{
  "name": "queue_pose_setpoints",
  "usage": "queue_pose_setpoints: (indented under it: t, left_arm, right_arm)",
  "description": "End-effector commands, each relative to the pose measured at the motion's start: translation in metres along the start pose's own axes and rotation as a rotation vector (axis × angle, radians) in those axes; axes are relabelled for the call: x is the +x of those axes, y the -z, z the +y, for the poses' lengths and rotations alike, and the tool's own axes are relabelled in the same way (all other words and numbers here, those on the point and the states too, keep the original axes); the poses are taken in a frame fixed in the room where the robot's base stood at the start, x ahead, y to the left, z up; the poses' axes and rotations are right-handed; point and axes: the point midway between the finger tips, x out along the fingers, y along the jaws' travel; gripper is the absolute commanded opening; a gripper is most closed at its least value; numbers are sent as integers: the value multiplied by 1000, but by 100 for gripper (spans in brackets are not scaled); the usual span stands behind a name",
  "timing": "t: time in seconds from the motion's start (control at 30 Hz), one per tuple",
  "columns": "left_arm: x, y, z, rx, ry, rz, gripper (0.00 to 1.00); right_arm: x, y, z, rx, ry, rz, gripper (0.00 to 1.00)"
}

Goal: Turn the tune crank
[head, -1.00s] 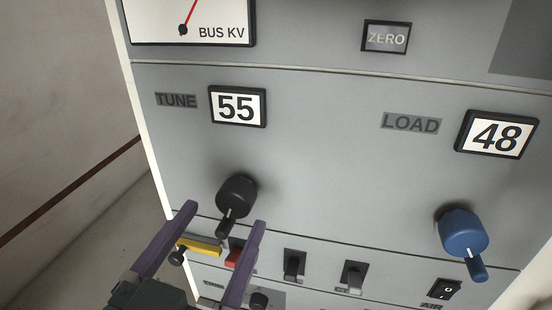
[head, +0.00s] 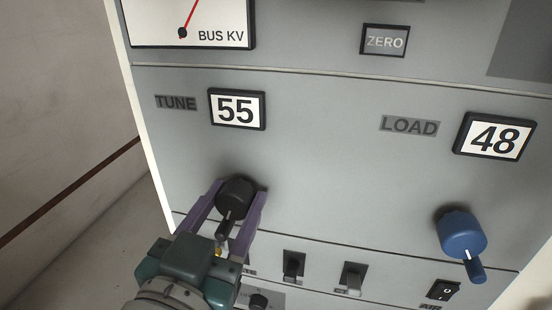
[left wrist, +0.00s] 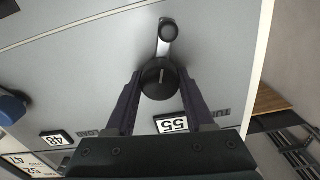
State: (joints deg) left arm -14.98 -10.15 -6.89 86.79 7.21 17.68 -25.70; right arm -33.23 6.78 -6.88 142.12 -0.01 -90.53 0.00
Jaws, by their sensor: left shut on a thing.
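The black tune crank (head: 236,196) is on the grey panel below the TUNE counter (head: 237,110), which reads 55. Its handle points down and slightly left in the head view. My left gripper (head: 231,192) has its two purple fingers on either side of the crank's round hub, shut on it. In the left wrist view the hub (left wrist: 160,78) sits between the fingertips, with the crank handle (left wrist: 168,31) reaching beyond them. My right gripper is not in view.
A blue load crank (head: 463,234) is to the right, under the LOAD counter (head: 495,135) reading 48. Toggle switches (head: 293,266) and a black AIR rocker switch (head: 444,290) line the lower panel. The panel between the two cranks is clear.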

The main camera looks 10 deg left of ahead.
Motion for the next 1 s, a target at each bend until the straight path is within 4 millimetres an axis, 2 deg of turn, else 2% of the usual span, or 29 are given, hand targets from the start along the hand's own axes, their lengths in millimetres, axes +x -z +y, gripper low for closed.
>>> queue_pose_setpoints:
  t: [0.03,0.4,0.67,1.0]
  left_arm:
    - [0,0,0,0,1,0,40]
    - [0,0,0,0,1,1,0]
    - [0,0,-1,-32,1,1,0]
    - [0,1,-1,-236,-1,3,0]
  right_arm:
    - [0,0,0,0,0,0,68]
    - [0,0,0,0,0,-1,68]
    - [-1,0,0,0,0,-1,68]
    - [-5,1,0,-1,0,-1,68]
